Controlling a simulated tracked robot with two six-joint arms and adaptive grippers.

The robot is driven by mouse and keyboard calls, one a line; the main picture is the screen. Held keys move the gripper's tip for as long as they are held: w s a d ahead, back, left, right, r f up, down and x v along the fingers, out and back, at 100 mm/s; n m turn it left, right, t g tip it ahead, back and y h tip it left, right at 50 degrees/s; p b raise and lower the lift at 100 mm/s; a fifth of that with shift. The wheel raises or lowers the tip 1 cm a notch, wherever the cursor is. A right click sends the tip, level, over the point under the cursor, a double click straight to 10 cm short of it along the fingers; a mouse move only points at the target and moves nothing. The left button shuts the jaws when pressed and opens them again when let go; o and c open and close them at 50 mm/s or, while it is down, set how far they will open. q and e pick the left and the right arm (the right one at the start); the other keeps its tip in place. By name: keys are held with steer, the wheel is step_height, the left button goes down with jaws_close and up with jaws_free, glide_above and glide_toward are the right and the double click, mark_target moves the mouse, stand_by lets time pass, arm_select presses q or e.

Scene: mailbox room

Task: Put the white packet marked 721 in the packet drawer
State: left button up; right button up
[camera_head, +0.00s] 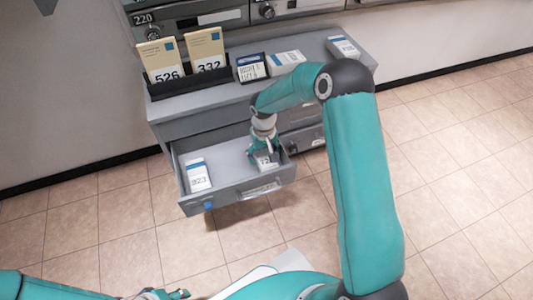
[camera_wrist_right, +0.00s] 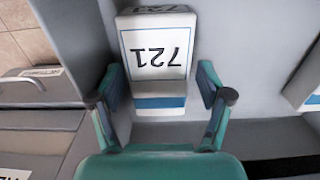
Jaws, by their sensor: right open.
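The white packet marked 721 (camera_head: 267,162) lies in the right part of the open packet drawer (camera_head: 232,184), partly hidden by my right gripper (camera_head: 263,152). In the right wrist view the packet (camera_wrist_right: 157,50) shows its number upside down and a blue band at its near end. My right gripper (camera_wrist_right: 162,78) is open, with one finger on each side of the packet's near end; I cannot tell whether they touch it. My left gripper (camera_head: 165,294) shows only in part at the bottom edge of the head view, and its jaws are unclear.
A white packet marked 923 (camera_head: 198,175) lies in the drawer's left part. On the grey cabinet top (camera_head: 190,103) stand packets 526 (camera_head: 165,62) and 332 (camera_head: 205,50) in a black holder, with several more packets to the right. The tiled floor in front is clear.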

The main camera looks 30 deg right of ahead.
step_height(320, 180, up, 12)
stand_by(0.5)
